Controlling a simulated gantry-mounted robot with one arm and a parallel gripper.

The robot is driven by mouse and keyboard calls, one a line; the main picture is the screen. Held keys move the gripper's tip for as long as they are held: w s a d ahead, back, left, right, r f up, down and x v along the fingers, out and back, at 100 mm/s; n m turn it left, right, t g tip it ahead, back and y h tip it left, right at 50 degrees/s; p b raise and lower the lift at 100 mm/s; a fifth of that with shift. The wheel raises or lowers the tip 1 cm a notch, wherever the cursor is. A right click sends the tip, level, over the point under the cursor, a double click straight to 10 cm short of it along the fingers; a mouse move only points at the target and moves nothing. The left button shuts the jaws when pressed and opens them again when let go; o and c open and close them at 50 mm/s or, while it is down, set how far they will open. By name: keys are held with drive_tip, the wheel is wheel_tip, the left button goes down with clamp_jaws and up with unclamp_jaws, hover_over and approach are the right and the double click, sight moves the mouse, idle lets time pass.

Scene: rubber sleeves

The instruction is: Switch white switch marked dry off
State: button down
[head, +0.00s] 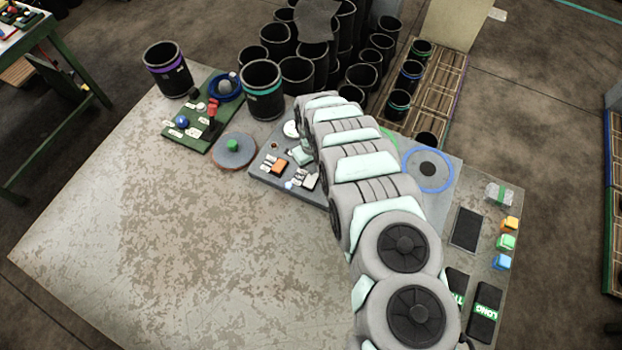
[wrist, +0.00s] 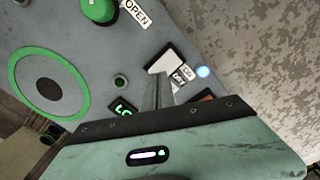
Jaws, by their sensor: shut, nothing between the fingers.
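The white switch (wrist: 167,62) sits on the grey panel in the wrist view, beside a white label reading DRY (wrist: 181,74). A small lamp (wrist: 203,71) next to the label glows bluish white. My gripper (wrist: 158,88) is shut and empty, with its narrow fingers just below the white switch in the picture. I cannot tell whether the fingertips touch it. The gripper hides part of the panel and the lower part of an orange-edged switch (wrist: 206,97). In the head view my arm covers much of the grey panel (head: 265,172).
A green button (wrist: 100,10) with an OPEN label and a green ring (wrist: 17,78) share the panel. In the head view, a green board (head: 195,140), a round plate (head: 222,158) and several black sleeves stand nearby. The table's front left is clear.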

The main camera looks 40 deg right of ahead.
drive_tip(key=shift+f+b, duration=0.85)
drive_tip(key=shift+f, duration=0.55)
idle(0.8)
drive_tip(key=shift+r, duration=0.1)
drive_tip(key=shift+r+p, duration=2.6)
drive_tip(key=shift+r, duration=0.85)
